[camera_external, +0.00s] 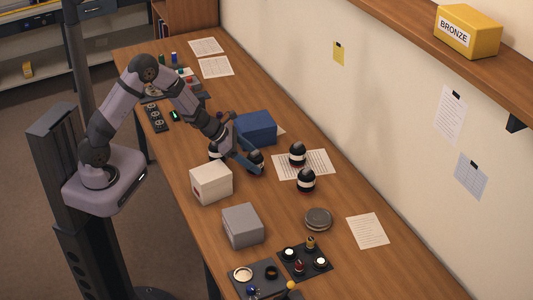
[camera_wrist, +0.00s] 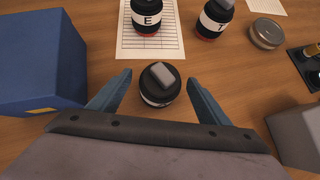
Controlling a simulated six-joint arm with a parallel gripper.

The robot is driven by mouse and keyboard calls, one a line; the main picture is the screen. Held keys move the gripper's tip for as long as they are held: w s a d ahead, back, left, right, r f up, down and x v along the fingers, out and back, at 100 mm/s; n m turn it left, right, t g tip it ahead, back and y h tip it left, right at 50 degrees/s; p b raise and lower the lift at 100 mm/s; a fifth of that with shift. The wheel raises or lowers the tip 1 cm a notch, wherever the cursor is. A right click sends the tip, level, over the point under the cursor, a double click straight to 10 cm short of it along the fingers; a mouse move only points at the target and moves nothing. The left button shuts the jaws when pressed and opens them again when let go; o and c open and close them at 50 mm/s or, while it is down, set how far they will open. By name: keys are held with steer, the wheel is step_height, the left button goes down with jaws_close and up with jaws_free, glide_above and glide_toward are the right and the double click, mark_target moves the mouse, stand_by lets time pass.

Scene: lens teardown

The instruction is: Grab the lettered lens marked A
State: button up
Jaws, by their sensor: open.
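A black lens (camera_wrist: 160,92) with a white band and a grey block shape on its top stands between the fingers of my gripper (camera_wrist: 158,76) in the wrist view. My gripper is open, with a finger on either side of this lens and gaps visible. Its letter cannot be read. In the external view this lens (camera_external: 256,157) is partly hidden by my gripper (camera_external: 248,160). A lens marked E (camera_wrist: 150,18) stands on a printed sheet, and another lens (camera_wrist: 214,18), apparently marked T, stands to its right. One more lens (camera_external: 215,152) is partly hidden by my arm. No A is readable.
A blue box (camera_wrist: 40,62) stands close on the left in the wrist view. A grey box (camera_wrist: 298,138) is at the lower right. A white box (camera_external: 211,183) stands near the table's front edge. A round metal disc (camera_wrist: 266,33) lies beyond the lenses.

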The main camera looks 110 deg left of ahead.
steer(key=shift+w+a+f, duration=0.1)
steer(key=shift+w+f, duration=0.3)
steer(key=c, duration=1.5)
steer(key=shift+r, duration=0.1)
steer(key=shift+c, duration=0.4)
steer(key=shift+r+p, duration=1.3)
steer(key=shift+r, duration=3.7)
